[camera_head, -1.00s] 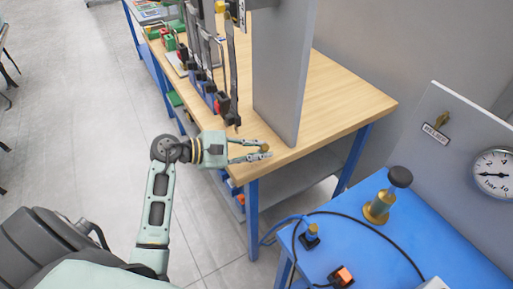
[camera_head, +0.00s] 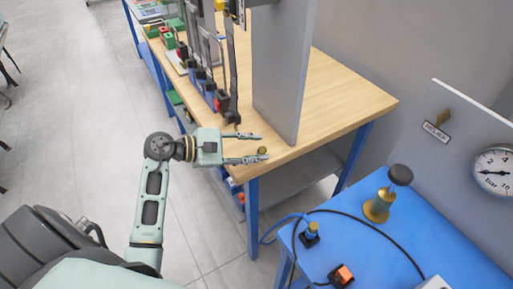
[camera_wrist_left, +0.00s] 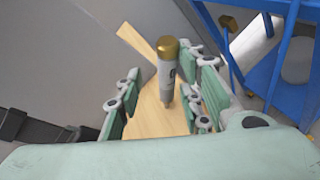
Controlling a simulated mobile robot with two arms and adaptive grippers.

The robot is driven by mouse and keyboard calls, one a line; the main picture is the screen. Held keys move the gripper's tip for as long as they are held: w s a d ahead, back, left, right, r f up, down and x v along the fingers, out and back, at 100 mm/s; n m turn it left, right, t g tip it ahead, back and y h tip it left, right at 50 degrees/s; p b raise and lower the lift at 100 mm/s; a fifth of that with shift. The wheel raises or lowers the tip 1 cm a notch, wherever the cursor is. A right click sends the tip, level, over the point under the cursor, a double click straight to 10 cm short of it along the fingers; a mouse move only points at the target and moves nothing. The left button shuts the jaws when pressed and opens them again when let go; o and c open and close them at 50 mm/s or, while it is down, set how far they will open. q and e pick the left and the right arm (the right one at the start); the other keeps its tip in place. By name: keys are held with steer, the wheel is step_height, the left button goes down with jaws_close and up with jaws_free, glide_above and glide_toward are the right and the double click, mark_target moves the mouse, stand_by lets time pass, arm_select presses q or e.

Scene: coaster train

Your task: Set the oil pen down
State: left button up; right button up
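The oil pen (camera_wrist_left: 167,75) has a brass-coloured cap and a pale grey body. My right gripper is not in view.
A grey upright panel (camera_head: 280,75) stands on the bench just behind the pen. Hanging tools with red and black parts (camera_head: 219,100) are close to the left. A blue table (camera_head: 400,245) with a brass fitting (camera_head: 380,205) and hoses is at the lower right.

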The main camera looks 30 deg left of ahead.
arm_select(q)
steer(key=b+v, duration=0.2)
steer(key=v, duration=0.9)
steer(key=shift+b, duration=0.3)
steer(key=shift+d, duration=0.1)
